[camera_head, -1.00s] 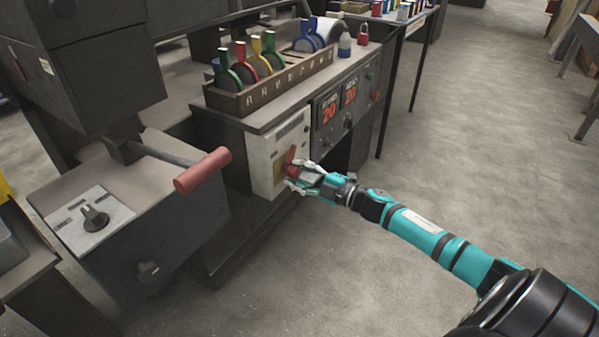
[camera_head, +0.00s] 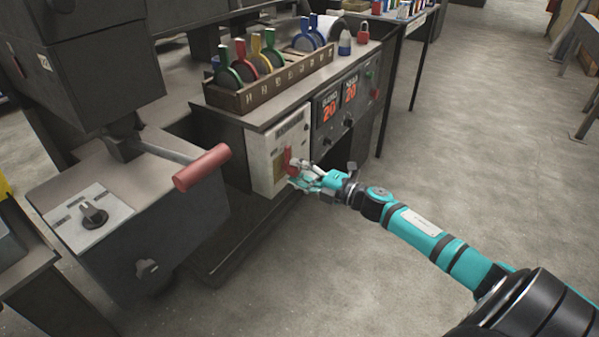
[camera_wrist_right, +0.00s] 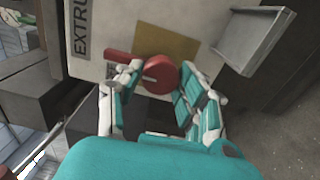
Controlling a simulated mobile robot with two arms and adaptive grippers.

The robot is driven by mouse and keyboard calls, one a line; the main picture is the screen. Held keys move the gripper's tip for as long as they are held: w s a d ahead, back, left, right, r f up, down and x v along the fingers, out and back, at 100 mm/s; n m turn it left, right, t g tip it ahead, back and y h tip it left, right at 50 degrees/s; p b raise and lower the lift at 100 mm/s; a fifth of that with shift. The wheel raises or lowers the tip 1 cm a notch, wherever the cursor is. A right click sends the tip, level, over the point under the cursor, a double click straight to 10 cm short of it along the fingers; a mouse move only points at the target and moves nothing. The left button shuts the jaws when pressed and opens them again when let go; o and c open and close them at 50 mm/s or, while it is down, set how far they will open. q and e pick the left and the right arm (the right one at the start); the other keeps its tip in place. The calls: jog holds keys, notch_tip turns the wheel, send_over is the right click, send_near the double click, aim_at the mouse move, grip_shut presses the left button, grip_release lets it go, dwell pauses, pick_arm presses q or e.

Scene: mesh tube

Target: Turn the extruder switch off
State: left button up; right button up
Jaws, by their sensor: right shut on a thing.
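The extruder switch (camera_head: 288,160) is a red rotary handle on a pale panel box (camera_head: 263,170) at the front of the machine. In the right wrist view, the red switch (camera_wrist_right: 160,73) has a round hub and a lever pointing left, toward the partly visible "EXTRU" lettering (camera_wrist_right: 82,28). In the head view the lever stands nearly upright. My right gripper (camera_head: 300,180) is at the panel, shut on the switch. In the wrist view its fingers (camera_wrist_right: 157,88) lie on both sides of the red hub. My left gripper is not in view.
A red-ended bar (camera_head: 203,167) juts out from the machine at left, near a grey box with a black knob (camera_head: 95,214). A wooden rack of colored paddles (camera_head: 268,80) stands above the panel. An open grey flap (camera_wrist_right: 250,38) is beside the switch.

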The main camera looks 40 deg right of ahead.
jog(key=shift+f, duration=0.1)
jog(key=o, duration=1.2)
jog(key=shift+c, duration=0.2)
jog(key=v, duration=1.2)
jog(key=shift+a, duration=0.1)
